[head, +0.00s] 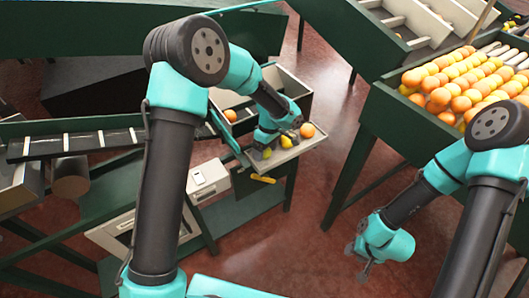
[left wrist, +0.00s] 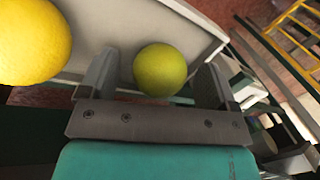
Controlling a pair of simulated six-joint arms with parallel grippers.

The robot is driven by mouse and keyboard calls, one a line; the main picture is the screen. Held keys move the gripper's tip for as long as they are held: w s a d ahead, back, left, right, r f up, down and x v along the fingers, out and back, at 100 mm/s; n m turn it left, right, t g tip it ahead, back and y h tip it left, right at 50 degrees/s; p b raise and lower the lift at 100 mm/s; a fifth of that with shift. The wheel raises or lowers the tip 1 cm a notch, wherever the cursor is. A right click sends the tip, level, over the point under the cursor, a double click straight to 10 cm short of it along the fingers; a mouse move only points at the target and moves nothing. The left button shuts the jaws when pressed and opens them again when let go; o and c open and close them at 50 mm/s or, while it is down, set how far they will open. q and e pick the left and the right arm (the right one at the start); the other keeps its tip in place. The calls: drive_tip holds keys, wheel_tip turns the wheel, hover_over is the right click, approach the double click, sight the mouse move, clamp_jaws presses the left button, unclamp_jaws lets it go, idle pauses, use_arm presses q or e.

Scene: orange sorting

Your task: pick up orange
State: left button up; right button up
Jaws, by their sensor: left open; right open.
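An orange fruit (head: 307,130) lies on the pale tray (head: 306,146) at its right end. Another orange fruit (head: 231,115) lies further left by the conveyor. Yellow-green fruits lie beside my left gripper (head: 277,145) on the tray. In the left wrist view, a yellow-green fruit (left wrist: 160,70) sits between the two spread fingers of the open left gripper (left wrist: 157,85), with no clear grip on it. A larger-looking yellow fruit (left wrist: 32,40) is left of the fingers. My right gripper (head: 365,257) hangs over the floor at lower right, away from the fruit.
A green-sided bin (head: 378,118) full of orange fruit stands at upper right. A conveyor (head: 75,146) runs in from the left. A white box (head: 207,177) and a yellow object (head: 262,179) are below the tray. Red-brown floor (head: 300,225) lies open between the stands.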

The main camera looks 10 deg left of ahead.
use_arm(q)
drive_tip(key=c, duration=1)
drive_tip(key=shift+c, duration=0.2)
drive_tip(key=shift+s+v, duration=0.25)
drive_tip(key=shift+v, duration=1)
drive_tip(key=shift+a+r, duration=0.1)
drive_tip(key=shift+r, duration=0.55)
drive_tip(key=s+d+r, duration=0.1)
drive_tip(key=s+d, duration=0.3)
drive_tip(key=s, duration=1.1)
drive_tip(key=shift+s, duration=0.3)
drive_tip(key=shift+r, duration=0.2)
